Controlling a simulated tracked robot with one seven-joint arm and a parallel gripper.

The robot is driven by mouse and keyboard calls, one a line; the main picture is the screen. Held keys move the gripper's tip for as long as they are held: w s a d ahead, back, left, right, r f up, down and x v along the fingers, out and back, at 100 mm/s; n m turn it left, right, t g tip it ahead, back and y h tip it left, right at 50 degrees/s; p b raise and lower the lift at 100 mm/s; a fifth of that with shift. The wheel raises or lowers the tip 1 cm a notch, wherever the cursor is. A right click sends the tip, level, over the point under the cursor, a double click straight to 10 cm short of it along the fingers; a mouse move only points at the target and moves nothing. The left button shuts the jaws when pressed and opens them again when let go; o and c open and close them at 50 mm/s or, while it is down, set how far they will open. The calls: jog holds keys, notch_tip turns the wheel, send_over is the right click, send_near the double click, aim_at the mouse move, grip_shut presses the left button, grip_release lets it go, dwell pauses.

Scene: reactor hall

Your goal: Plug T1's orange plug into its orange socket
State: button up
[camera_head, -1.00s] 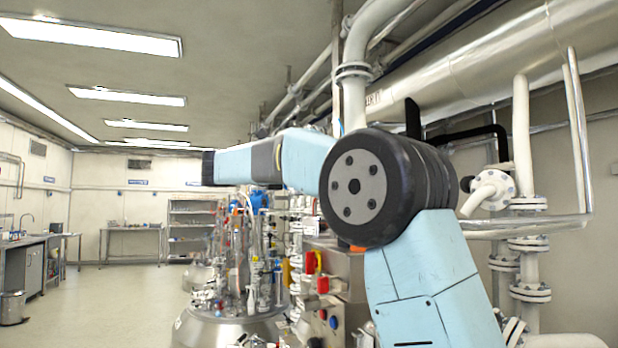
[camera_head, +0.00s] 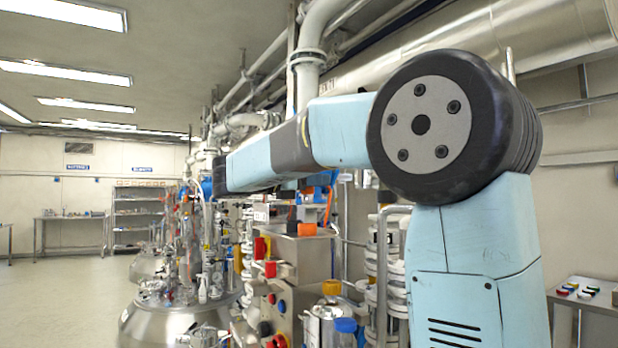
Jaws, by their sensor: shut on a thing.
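My light-blue arm crosses the picture from the large black joint on the right to a dark joint at its left end. I cannot make out my gripper or its fingertips, so its grasp is hidden. A small orange part (camera_head: 307,229) sits at the top of a metal control box (camera_head: 312,250); I cannot tell whether it is the socket or the plug. Just above it, below my arm, is a blue and orange item (camera_head: 318,190) with an orange strand (camera_head: 328,208). I cannot tell whether this belongs to T1, nor whether plug and socket touch.
The box front carries red and yellow switches (camera_head: 265,258). A steel vessel (camera_head: 160,325) crowded with glassware and fittings stands to its left. Metal canisters (camera_head: 330,322) and white pipes stand close on the right. Open floor (camera_head: 60,290) lies at the far left.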

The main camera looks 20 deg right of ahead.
send_over(314, 224)
jog(key=shift+w+f, duration=0.15)
jog(key=shift+f, duration=2)
jog(key=shift+f, duration=1.25)
dwell(1.5)
jog(key=o, duration=1.1)
jog(key=shift+o, duration=0.2)
jog(key=v, duration=1.3)
jog(key=shift+a, duration=0.35)
jog(key=shift+s, duration=0.3)
